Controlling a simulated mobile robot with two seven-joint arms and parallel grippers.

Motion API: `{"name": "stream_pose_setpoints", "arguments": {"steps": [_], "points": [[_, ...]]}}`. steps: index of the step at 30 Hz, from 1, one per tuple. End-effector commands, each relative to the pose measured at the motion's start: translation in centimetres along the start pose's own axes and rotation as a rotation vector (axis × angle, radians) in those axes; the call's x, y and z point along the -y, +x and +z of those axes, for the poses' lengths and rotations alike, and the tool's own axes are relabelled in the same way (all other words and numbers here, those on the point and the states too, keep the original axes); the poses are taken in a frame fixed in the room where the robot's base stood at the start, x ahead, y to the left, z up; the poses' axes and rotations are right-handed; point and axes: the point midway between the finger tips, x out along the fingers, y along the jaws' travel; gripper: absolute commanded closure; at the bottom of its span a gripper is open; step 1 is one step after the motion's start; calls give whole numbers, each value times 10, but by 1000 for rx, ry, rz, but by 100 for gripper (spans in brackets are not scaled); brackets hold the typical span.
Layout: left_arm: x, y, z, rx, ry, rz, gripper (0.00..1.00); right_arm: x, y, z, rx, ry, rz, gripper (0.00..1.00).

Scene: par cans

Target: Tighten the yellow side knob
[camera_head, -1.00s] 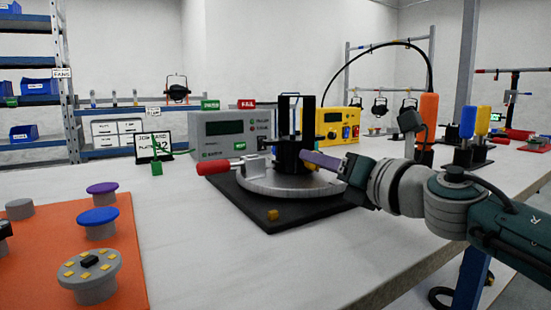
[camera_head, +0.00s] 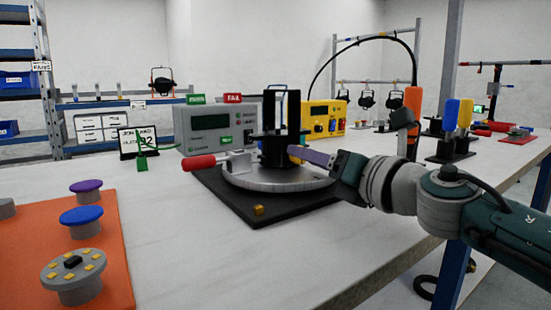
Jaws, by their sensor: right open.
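A black can-like fixture (camera_head: 275,152) stands upright on a round grey turntable (camera_head: 250,182), which sits on a dark base plate (camera_head: 300,213). A small patch of yellow (camera_head: 295,155) shows at the can's right side, partly hidden by the gripper; I cannot tell for sure that it is the side knob. My right gripper (camera_head: 308,156) reaches in from the right. Its purple finger is close to the can's right side; I cannot tell whether it touches anything. The gripper is open, with its far finger hidden. My left gripper is not in view.
A red-handled clamp (camera_head: 200,162) is left of the can. A small yellow block (camera_head: 258,209) sits on the plate's front. A grey meter (camera_head: 215,122) and a yellow power box (camera_head: 325,118) stand behind. An orange mat (camera_head: 115,250) holds several knobbed parts. The front table middle is clear.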

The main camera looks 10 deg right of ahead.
Motion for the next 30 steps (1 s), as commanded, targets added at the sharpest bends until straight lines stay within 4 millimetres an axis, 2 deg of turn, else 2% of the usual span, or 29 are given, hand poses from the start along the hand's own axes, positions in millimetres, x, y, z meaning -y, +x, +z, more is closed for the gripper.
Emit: {"name": "stream_pose_setpoints", "arguments": {"steps": [1, 6, 12, 15, 30], "points": [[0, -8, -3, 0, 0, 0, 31, -1, -8, 3, -4, -1, -2, 48], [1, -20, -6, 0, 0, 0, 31, -2, -40, 3, -4, -1, -1, 48], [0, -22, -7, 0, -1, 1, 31, 0, -72, 0, -3, 1, -1, 48], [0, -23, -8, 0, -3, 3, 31, 0, -81, 1, -1, 0, -1, 48], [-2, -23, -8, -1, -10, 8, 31, 0, -86, 1, 0, 1, 0, 48]]}}
